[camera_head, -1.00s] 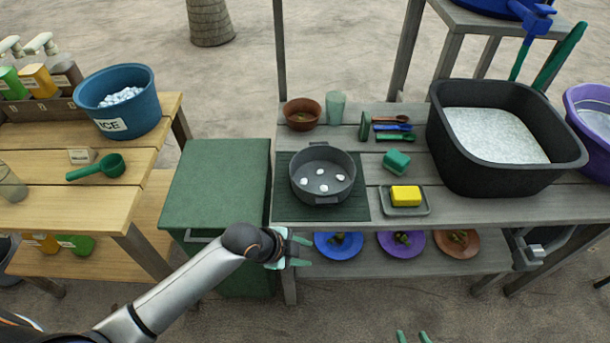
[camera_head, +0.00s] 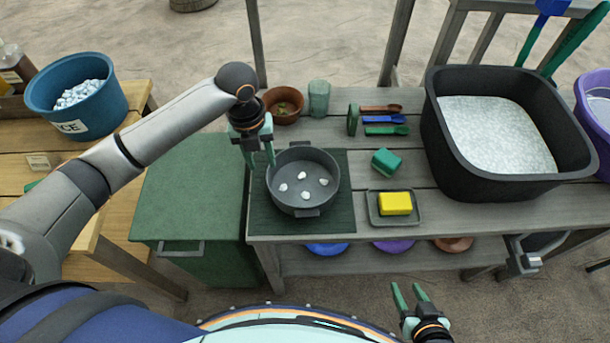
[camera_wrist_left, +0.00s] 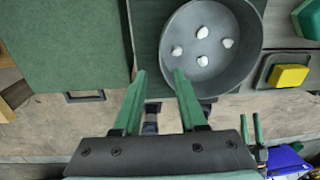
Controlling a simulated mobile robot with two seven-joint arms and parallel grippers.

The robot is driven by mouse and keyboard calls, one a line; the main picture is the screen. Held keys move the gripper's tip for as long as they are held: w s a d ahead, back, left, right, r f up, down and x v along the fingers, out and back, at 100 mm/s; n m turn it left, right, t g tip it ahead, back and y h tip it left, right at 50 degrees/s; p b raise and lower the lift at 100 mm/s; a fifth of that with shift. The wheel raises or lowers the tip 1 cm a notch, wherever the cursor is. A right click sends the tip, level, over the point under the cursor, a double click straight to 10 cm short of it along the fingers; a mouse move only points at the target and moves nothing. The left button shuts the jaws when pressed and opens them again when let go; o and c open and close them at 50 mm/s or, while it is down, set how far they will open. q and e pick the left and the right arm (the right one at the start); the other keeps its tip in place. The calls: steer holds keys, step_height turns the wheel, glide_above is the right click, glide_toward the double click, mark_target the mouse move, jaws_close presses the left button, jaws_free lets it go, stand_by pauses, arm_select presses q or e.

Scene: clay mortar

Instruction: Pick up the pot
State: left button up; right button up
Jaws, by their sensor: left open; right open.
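The pot (camera_head: 318,192) is dark grey and round, with small handles front and back, and holds several white lumps. It stands upright on a dark green mat (camera_head: 336,224) on the grey table. My left gripper (camera_head: 260,162) is open and empty at the pot's left rear edge, seemingly above the rim; contact cannot be told. In the left wrist view the pot (camera_wrist_left: 236,75) lies just beyond the open fingers (camera_wrist_left: 160,88), to their right. My right gripper (camera_head: 411,293) is open and empty in front of the table, well away from the pot.
A brown bowl (camera_head: 283,103) and a glass (camera_head: 319,98) stand behind the pot. A green block (camera_head: 386,161) and a yellow sponge on a tray (camera_head: 397,221) are to its right, beside a big black tub (camera_head: 440,140). A green cabinet (camera_head: 188,200) stands left.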

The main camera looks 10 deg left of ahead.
mark_target(269, 176)
arm_select(q)
step_height(269, 176, down, 4)
steer(key=shift+d+f, duration=0.15)
steer(key=f, duration=0.5)
steer(key=shift+w+d+f+b, duration=0.3)
steer(key=shift+w+b, duration=0.05)
jaws_close()
stand_by(1.1)
